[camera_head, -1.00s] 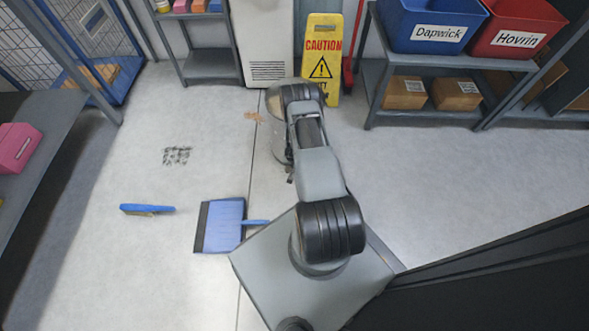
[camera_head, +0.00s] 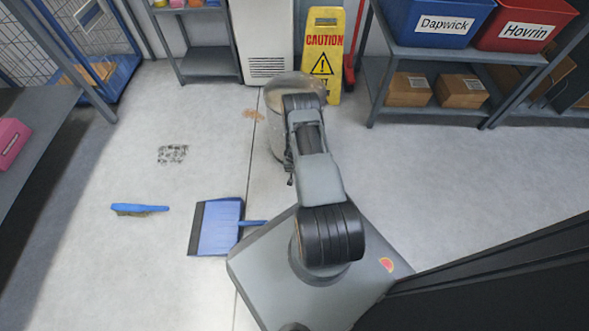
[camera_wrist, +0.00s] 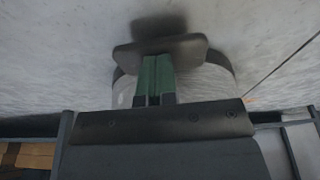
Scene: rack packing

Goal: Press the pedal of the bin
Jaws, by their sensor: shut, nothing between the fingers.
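The bin (camera_head: 275,140) is a grey metallic cylinder on the floor, partly hidden behind my arm in the head view. In the wrist view its curved side (camera_wrist: 126,92) shows on both sides of my fingers. The pedal (camera_wrist: 190,49) is a wide dark grey plate at the bin's foot, near the top of the wrist view. My gripper (camera_wrist: 156,62) has green fingers, shut with nothing between them. The fingertips overlap the pedal in the picture; whether they touch it I cannot tell. The head view hides the fingers and the pedal.
A yellow caution sign (camera_head: 322,50) stands behind the bin, beside a white cabinet (camera_head: 266,35). A blue dustpan (camera_head: 216,230) and a blue brush (camera_head: 140,208) lie on the floor at left. A shelf with a blue crate (camera_head: 440,22) and a red crate (camera_head: 520,27) stands back right.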

